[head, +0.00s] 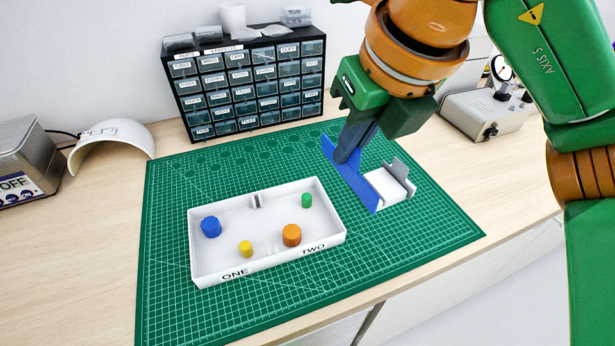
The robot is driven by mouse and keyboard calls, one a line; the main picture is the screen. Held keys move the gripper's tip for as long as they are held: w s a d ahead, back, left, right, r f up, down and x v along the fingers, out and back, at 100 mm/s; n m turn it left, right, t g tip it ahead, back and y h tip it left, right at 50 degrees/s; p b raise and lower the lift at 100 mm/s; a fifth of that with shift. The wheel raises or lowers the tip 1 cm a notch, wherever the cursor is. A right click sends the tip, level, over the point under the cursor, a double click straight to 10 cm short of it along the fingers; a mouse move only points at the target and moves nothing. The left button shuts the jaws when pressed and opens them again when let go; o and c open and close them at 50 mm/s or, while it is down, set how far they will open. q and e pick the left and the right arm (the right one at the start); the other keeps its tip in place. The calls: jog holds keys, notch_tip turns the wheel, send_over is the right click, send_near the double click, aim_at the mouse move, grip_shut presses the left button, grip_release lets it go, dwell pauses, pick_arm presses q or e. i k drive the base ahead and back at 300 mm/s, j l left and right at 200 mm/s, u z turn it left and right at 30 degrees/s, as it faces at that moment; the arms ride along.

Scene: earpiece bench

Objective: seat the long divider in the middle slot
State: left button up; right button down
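The long divider (364,189) is a flat blue panel. It hangs tilted from my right gripper (350,152), whose dark fingers are closed on its upper part. The divider is to the right of the white tray (338,212) and in front of a small white holder (384,188), partly covering it. Whether it touches the holder or mat cannot be told. The tray is marked ONE and TWO on its front wall. Its middle slot shows as a grey-edged fitting (258,201) at the back wall and a small white one at the front. My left gripper is out of view.
The green mat (430,228) is clear at right. A drawer cabinet (248,85) stands behind, a gauge device (485,115) at back right.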

aim_at(265, 231)
jog(key=l+u, duration=0.15)
jog(key=u, duration=0.25)
jog(key=k+l+u, duration=0.1)
jog(key=u, duration=0.3)
jog(key=k+l+u, duration=0.1)
jog(key=u, duration=0.3)
jog(key=k, duration=0.05)
